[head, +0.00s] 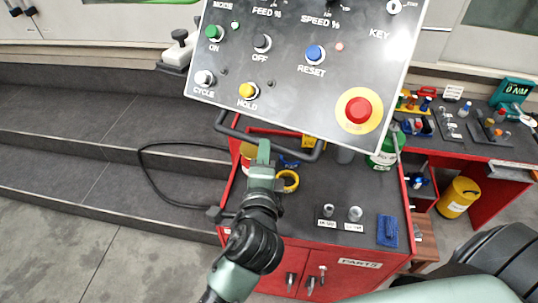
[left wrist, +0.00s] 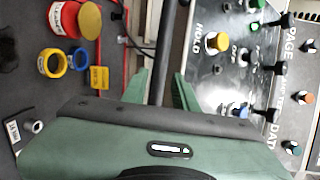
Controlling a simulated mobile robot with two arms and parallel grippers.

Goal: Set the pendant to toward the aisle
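The pendant (head: 300,75) is a grey control panel with coloured buttons, knobs and a red stop button (head: 358,110); it fills the top middle of the head view, tilted. A dark bar handle (head: 235,127) runs along its lower edge. In the left wrist view the panel (left wrist: 232,75) is at the right and the handle (left wrist: 167,45) runs down between the fingers. My left gripper (head: 263,148) is at the handle from below; its two green fingers (left wrist: 162,92) stand apart with gaps beside the bar. Contact cannot be told. My right gripper is out of view.
A red parts cart (head: 300,258) stands below the pendant, with a yellow tape ring (head: 288,181), metal pieces and a blue cloth (head: 387,230) on top. A red workbench (head: 480,140) is at right. A black cable (head: 150,185) loops over grey steps (head: 80,140) at left.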

